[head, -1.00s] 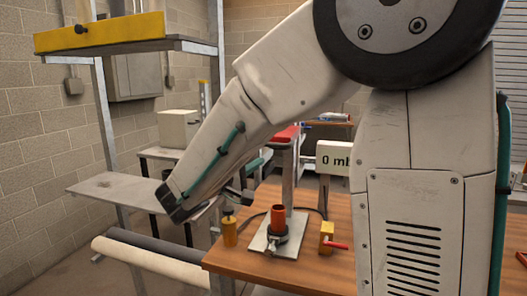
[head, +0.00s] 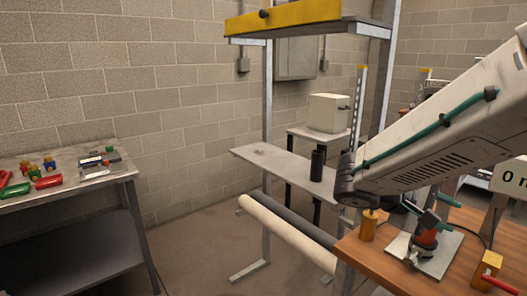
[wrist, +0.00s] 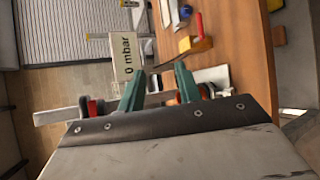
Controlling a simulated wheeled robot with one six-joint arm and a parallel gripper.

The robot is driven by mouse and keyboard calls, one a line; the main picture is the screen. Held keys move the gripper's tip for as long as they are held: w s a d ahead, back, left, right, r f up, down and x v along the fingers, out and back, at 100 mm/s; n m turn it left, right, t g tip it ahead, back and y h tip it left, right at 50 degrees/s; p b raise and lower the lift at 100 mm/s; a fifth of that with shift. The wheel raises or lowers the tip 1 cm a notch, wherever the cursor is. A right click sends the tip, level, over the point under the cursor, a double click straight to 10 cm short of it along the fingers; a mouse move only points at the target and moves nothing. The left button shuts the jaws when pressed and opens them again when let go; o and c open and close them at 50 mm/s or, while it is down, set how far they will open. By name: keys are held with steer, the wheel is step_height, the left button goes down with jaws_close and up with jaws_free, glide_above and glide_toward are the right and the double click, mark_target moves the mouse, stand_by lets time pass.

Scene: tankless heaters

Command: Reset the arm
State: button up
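My arm stretches in from the right of the head view, its dark joint hanging above the left end of the wooden bench (head: 380,258). My gripper (head: 437,209) is partly seen there, near a red cylinder (head: 427,238) on a metal plate (head: 441,262). In the wrist view the two green fingers of my gripper (wrist: 158,78) stand apart with nothing visible held between them. The "0 mbar" display (wrist: 127,57) shows beyond the fingers. I cannot tell whether the gripper touches the cylinder.
A yellow fitting (head: 369,226) and a yellow valve with a red handle (head: 486,270) are on the bench. A side table (head: 125,172) with coloured parts stands left. Open floor lies between.

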steer(key=s+a+f+m+y, duration=0.1)
steer(key=s+a+m+y, duration=0.1)
steer(key=s+a+y, duration=0.3)
steer(key=s+a+f+m+t+y, duration=0.1)
steer(key=s+a+y, duration=0.3)
steer(key=s+y, duration=0.4)
steer(key=s, duration=0.4)
steer(key=shift+a+m+y, duration=0.3)
steer(key=shift+a+m, duration=0.05)
steer(key=shift+m, duration=0.05)
steer(key=shift+d+f, duration=0.1)
